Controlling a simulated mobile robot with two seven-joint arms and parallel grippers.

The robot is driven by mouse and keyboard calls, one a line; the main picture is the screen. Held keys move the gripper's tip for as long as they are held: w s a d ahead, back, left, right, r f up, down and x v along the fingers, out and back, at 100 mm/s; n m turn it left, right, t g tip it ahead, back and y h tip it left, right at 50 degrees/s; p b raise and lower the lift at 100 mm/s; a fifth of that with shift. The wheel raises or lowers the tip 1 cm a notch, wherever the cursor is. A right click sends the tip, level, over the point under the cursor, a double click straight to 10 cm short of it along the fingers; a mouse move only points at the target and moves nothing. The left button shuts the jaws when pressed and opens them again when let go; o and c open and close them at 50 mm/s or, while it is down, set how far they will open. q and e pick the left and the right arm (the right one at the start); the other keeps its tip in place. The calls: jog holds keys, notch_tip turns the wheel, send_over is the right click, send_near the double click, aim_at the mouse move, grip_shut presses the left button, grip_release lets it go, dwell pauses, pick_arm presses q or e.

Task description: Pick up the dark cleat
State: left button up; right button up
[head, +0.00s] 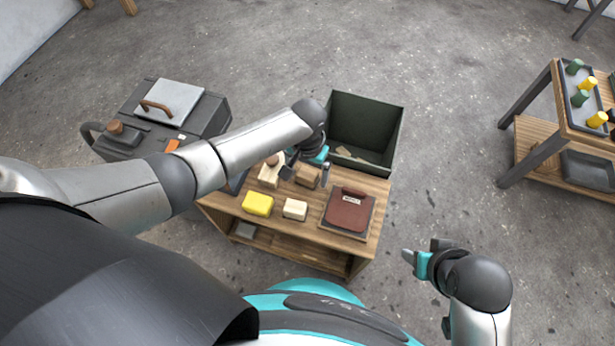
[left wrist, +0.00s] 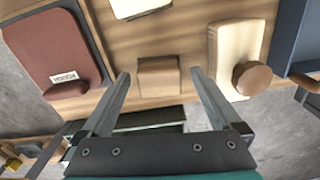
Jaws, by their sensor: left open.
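The dark cleat appears to be the brown wooden block (head: 307,176) near the far edge of the small wooden table (head: 228,207). In the left wrist view the block (left wrist: 158,78) lies between the fingertips, with a gap on each side. My left gripper (head: 306,169) is open and empty above it, its arm hiding part of the table's far side. My right gripper (head: 416,260) is off the table's right side, apart from everything; its jaw opening is unclear.
A pale block with a round knob (left wrist: 236,60) is close beside the cleat. A yellow block (head: 258,204), a cream block (head: 295,209) and a dark red board (head: 349,211) share the table. A green open bin (head: 385,115) stands just behind.

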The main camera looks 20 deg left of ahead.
pick_arm(q)
jog(key=c, duration=1.4)
jog(key=shift+c, duration=0.2)
jog(key=shift+r, duration=0.1)
pick_arm(e)
jog(key=shift+r, duration=0.1)
pick_arm(q)
jog(key=shift+r, duration=0.15)
notch_tip(320, 180, up, 10)
jog(key=p, duration=0.7)
notch_tip(320, 180, up, 8)
jog(key=p, duration=0.4)
send_over(307, 173)
jog(key=shift+r, duration=0.75)
pick_arm(e)
jog(key=s+d+f+g, duration=0.1)
jog(key=s+d+f, duration=0.2)
jog(key=s+f, duration=0.3)
jog(key=s+d+f, duration=0.4)
jog(key=s+f, duration=0.2)
jog(key=f, duration=0.6)
jog(key=shift+g+h, duration=0.4)
jog(key=shift+f, duration=0.1)
